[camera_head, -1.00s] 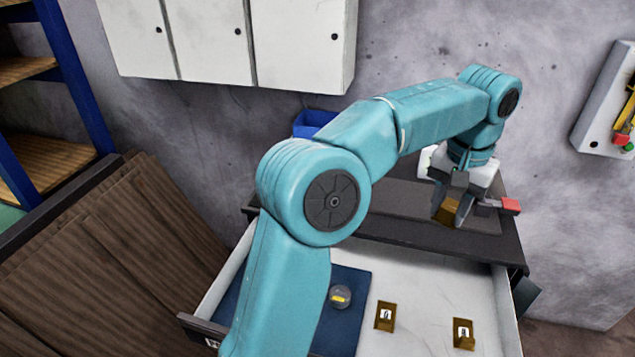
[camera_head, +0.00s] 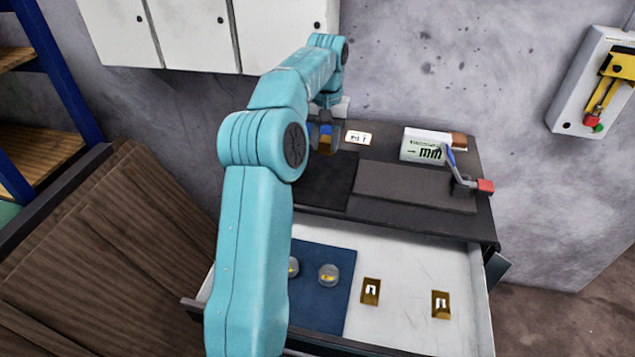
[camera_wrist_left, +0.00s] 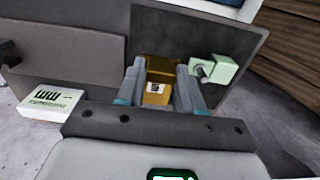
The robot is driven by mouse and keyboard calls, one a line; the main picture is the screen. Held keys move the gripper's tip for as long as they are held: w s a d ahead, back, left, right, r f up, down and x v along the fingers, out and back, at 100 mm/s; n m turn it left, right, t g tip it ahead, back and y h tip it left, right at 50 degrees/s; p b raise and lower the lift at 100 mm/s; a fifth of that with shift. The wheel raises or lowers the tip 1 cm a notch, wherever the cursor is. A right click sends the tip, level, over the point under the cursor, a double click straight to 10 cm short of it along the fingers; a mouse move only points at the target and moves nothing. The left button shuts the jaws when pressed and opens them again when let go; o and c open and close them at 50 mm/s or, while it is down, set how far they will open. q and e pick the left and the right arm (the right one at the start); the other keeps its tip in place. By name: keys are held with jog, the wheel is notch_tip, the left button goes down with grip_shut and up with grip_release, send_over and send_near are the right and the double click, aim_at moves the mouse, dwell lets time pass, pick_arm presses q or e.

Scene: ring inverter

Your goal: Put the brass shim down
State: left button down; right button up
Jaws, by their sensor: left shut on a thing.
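My left gripper (camera_head: 324,140) is over the back left of the dark bench top, above a black mat (camera_head: 325,188). It is shut on the brass shim (camera_head: 326,145), a small brass-coloured piece partly hidden by the fingers. In the left wrist view the brass shim (camera_wrist_left: 157,93) sits between the two fingers (camera_wrist_left: 158,92) and bears a small pale label. The black mat (camera_wrist_left: 225,42) lies beyond it there. I cannot tell whether the shim touches the mat. My right gripper is in neither view.
A white marked box (camera_head: 422,146), a grey raised plate (camera_head: 415,188) and a red-ended lever (camera_head: 484,186) stand to the right. The open drawer (camera_head: 400,323) in front holds two brass pieces (camera_head: 370,290) and clear round pots (camera_head: 329,275).

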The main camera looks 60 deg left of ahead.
pick_arm(q)
send_over(324, 197)
notch_tip(324, 197, down, 11)
jog(key=shift+a, duration=0.1)
notch_tip(324, 197, down, 4)
jog(key=shift+r, duration=0.2)
jog(key=shift+w+f, duration=0.1)
jog(key=shift+f, duration=0.25)
jog(key=shift+f, duration=0.1)
jog(key=c, duration=0.7)
grip_release()
